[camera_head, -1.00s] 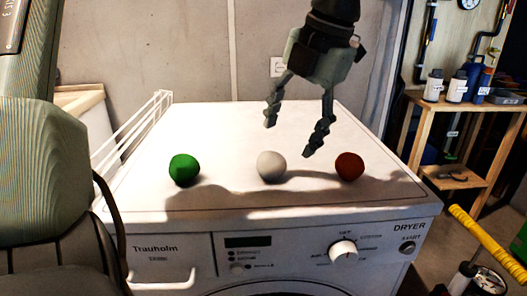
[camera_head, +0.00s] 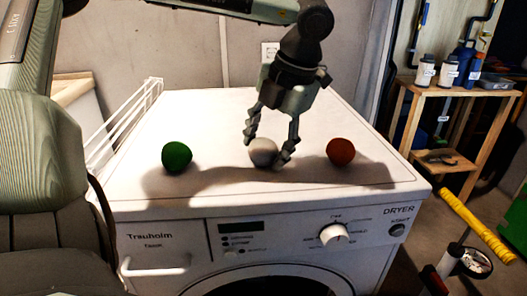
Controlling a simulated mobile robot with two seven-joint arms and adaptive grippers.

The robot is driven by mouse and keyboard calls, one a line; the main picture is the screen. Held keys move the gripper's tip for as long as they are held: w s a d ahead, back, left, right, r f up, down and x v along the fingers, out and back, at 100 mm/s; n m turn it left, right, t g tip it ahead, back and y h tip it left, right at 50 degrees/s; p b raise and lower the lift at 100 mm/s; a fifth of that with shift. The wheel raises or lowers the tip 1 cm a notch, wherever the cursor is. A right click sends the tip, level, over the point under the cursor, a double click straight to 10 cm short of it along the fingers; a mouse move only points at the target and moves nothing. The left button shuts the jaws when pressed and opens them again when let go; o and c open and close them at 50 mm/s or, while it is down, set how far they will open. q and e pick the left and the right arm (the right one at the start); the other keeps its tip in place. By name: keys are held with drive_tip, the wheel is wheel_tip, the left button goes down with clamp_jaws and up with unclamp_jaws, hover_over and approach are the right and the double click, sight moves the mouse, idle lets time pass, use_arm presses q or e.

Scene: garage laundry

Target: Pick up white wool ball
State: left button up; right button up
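The white wool ball (camera_head: 263,153) sits on top of the white dryer (camera_head: 225,195), between a green ball (camera_head: 177,156) on the left and a red-brown ball (camera_head: 340,151) on the right. My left gripper (camera_head: 264,152) points down over the white ball. Its fingers are apart, one at the ball's left and one at its right front, partly covering it. I cannot tell whether the fingers touch the ball. My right gripper is not in view.
A white wire rack (camera_head: 130,122) stands along the dryer's left edge. A wooden shelf (camera_head: 462,97) with bottles is at the right. The dryer top is otherwise clear.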

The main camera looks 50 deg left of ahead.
use_arm(q)
drive_tip(key=c, duration=0.8)
